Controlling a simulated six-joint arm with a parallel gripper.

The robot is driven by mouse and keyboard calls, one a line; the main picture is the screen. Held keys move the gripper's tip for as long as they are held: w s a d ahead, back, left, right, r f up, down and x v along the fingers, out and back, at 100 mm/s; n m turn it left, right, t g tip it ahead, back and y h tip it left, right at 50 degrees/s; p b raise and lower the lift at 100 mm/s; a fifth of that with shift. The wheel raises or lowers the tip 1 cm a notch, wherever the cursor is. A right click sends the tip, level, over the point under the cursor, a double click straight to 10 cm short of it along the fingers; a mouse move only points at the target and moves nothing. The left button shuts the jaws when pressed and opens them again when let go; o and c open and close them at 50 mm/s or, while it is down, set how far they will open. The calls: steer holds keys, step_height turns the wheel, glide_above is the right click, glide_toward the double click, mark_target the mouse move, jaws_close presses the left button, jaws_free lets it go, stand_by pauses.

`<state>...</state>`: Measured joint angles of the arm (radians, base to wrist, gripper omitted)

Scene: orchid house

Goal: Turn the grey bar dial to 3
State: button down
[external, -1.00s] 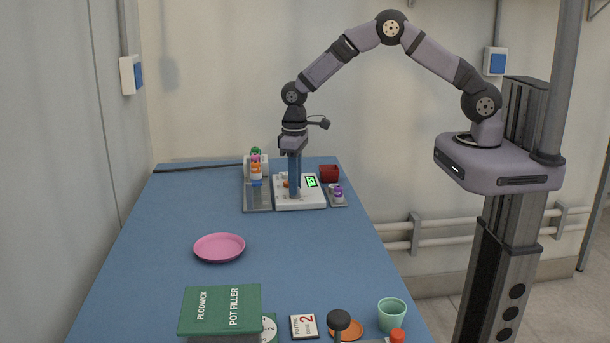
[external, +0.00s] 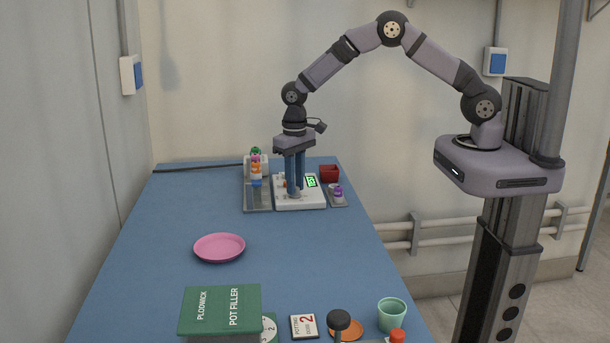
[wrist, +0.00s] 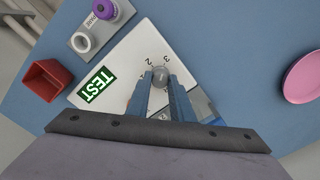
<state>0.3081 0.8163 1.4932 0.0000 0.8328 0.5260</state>
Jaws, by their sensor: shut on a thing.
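The grey bar dial (wrist: 161,76) sits on a white panel (wrist: 125,62) with printed numbers, a 2 and a 3 among them, near its edge. My gripper (wrist: 161,84) points down over the panel, with one blue finger on each side of the dial, and is shut on it. The fingers and palm hide part of the dial, so I cannot tell which number it points to. In the external view my gripper (external: 294,192) stands at the front part of the white panel (external: 313,202), and its fingers hide the dial.
A red box (external: 329,173) and a grey plate with a purple knob (external: 337,190) stand to the right. A grey rack with coloured pieces (external: 257,197) is close on the left. A pink plate (external: 219,247) lies nearer on open blue tabletop.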

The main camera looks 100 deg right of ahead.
steer(key=shift+r, duration=0.1)
steer(key=c, duration=1.6)
jaws_free()
steer(key=shift+o, duration=0.2)
step_height(320, 180, up, 7)
steer(key=shift+f+b, duration=0.2)
steer(key=shift+b, duration=0.85)
steer(key=shift+r, duration=0.35)
